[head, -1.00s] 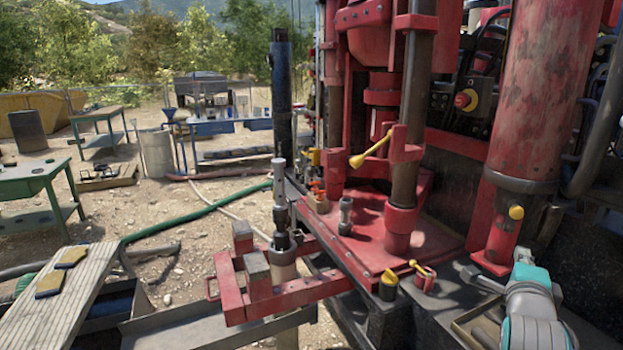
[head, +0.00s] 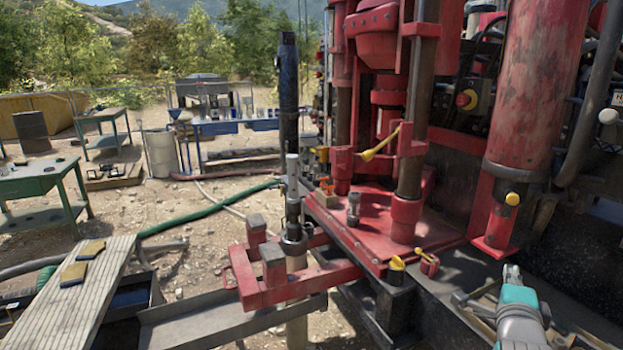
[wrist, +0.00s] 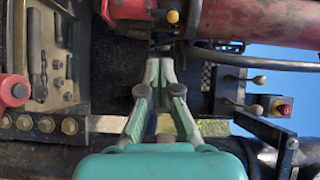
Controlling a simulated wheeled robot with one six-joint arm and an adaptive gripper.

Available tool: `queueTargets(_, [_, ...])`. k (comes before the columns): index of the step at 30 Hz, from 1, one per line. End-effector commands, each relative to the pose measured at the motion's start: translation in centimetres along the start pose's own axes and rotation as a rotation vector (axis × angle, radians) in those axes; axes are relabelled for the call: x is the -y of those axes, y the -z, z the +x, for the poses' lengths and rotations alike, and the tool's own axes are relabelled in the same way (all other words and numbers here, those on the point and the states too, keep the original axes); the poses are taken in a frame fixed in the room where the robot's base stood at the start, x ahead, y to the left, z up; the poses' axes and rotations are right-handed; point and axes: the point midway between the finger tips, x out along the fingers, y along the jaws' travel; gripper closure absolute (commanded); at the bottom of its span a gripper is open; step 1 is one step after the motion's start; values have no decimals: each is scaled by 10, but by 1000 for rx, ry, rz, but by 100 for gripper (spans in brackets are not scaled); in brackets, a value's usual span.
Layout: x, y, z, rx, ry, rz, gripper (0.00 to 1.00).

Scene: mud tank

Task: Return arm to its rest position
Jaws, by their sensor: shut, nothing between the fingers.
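My gripper (head: 511,272) is at the lower right of the head view, teal with grey fingers, in front of the dark deck of the red drill rig. In the wrist view my gripper (wrist: 159,66) shows its pale green fingers drawn together at the tips, with nothing between them. The fingers point toward a dark part of the rig. The rest of my arm is mostly cut off by the bottom edge of the head view.
A red upright cylinder (head: 533,110) stands just behind my gripper. Left of it are a yellow-handled lever (head: 380,143), the red rig base (head: 375,225) and a red clamp frame (head: 290,285). Control levers (wrist: 258,80) lie right in the wrist view.

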Motion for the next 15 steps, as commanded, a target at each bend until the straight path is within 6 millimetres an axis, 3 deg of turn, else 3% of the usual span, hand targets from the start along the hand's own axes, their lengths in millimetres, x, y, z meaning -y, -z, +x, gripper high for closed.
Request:
queueTargets(8, [-47, -18, -24, 58, -14, -129, 100])
queueTargets(15, [-112, -41, -71, 150, -20, -322, 100])
